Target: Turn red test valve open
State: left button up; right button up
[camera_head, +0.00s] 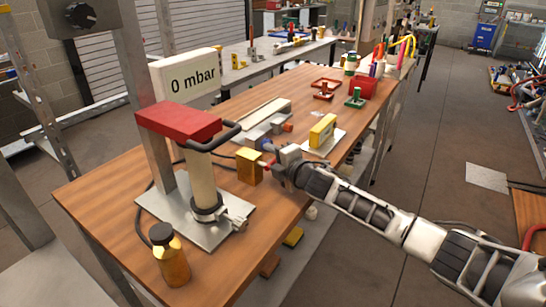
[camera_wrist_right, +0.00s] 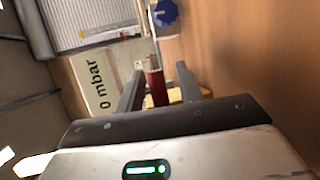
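The red valve handle (camera_wrist_right: 156,88) shows in the right wrist view between my right gripper's two fingers (camera_wrist_right: 158,84), with a gap on each side. In the head view only a small red piece (camera_head: 267,164) shows, beside a brass-yellow block (camera_head: 249,167) near the table's front edge. My right gripper (camera_head: 273,170) is at this red piece, open; whether a finger touches it I cannot tell. A display reading "0 mbar" (camera_head: 192,84) stands behind, also seen in the wrist view (camera_wrist_right: 98,84). My left gripper is not in view.
A red-topped press (camera_head: 180,120) with a black handle stands left on a metal plate (camera_head: 157,206). An amber bottle (camera_head: 171,262) stands at the near-left. A yellow gauge (camera_head: 323,131) stands beyond my right gripper. A blue knob (camera_wrist_right: 165,12) shows in the wrist view.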

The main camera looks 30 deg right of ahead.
grip_shut()
